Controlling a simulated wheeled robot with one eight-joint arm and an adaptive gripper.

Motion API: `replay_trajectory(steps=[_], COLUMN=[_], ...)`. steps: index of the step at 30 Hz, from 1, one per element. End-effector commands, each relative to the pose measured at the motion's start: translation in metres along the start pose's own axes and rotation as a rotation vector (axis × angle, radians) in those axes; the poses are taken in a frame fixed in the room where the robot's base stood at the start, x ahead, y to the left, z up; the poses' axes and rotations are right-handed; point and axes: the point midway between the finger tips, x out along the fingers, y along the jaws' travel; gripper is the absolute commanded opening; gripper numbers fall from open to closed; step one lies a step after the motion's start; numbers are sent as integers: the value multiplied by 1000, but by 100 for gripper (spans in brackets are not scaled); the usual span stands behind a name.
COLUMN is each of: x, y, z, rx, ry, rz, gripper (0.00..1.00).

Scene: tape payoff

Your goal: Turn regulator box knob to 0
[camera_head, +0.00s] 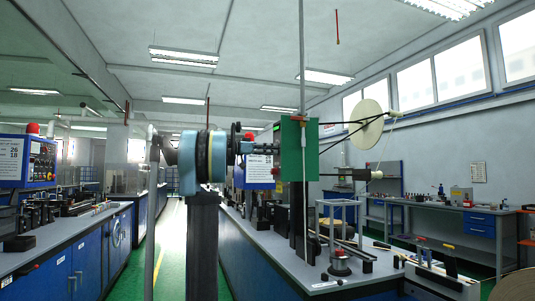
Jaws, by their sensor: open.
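My arm reaches from the centre left toward a green box (298,150) on a tall grey post. I take this green box to be the regulator box, but no label confirms it. My gripper (274,146) is at the box's left side, small and dark, with its jaws open. I cannot tell whether it touches the box. The knob and its scale cannot be made out; my gripper and arm may hide them. Black rods extend from the right side of the box, by a pale tape reel (367,124).
A grey-topped bench (310,272) runs under the post and holds a small round stand (340,264). A blue control panel (28,160) with a red lamp stands at the left. A green-floored aisle (172,250) lies between the benches. A workbench (470,224) stands at the right.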

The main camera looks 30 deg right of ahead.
Motion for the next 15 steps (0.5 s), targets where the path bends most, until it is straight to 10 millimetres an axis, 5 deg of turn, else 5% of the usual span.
replay_trajectory(steps=[6, 12, 15], x=[0, 0, 0], y=[0, 0, 0], z=[0, 0, 0], rx=[0, 0, 0], ry=[0, 0, 0], rz=[0, 0, 0], gripper=[43, 1, 1])
